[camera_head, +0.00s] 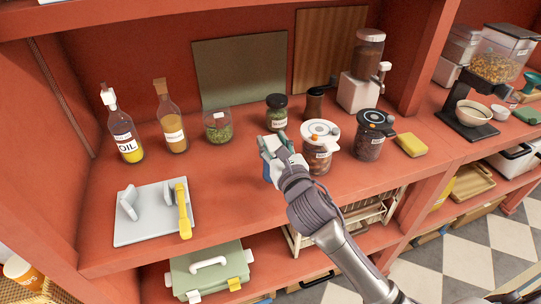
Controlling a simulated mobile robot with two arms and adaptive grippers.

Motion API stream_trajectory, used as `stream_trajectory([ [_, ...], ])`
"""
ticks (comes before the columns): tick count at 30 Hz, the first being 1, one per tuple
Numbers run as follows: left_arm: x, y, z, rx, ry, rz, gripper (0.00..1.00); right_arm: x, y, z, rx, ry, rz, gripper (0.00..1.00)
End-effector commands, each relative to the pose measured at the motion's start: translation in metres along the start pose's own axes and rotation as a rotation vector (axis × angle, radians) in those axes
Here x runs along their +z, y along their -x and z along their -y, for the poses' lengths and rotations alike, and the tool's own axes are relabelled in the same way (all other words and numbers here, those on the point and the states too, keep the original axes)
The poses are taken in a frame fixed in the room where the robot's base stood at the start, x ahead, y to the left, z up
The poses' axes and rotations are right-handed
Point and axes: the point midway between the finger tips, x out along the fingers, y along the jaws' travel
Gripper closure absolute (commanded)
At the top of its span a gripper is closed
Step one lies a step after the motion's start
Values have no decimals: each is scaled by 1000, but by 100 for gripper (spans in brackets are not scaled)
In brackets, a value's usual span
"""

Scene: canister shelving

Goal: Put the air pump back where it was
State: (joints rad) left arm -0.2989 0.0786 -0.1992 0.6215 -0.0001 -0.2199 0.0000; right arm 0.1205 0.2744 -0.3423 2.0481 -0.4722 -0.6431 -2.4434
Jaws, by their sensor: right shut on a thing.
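My right gripper (274,150) reaches in from the lower right and is above the middle of the red shelf. It is shut on a small pale thing that I take for the air pump (269,172); the fingers and wrist hide much of it. The canister with a white lid (321,130) stands just right of the gripper. The canister with a dark lid (372,122) stands further right. A grey tray (128,232) on the left holds a white piece and a yellow-handled tool (183,210). My left gripper is not in view.
An oil bottle (126,140), a corked bottle (172,128), a green-filled jar (218,127) and a dark-lidded jar (277,113) stand behind. A grinder (362,80) and yellow sponge (411,145) are right. The shelf is clear between tray and gripper.

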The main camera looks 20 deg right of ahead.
Motion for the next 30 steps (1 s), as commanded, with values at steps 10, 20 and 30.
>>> stream_trajectory([
  [10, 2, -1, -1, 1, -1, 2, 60, -37, -7, -4, -1, -4, -3, 100],
  [20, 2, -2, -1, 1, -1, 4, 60, -45, -7, -4, 1, 1, 2, 100],
  [30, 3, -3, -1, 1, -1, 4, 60, -48, -7, -4, 1, 1, 0, 31],
])
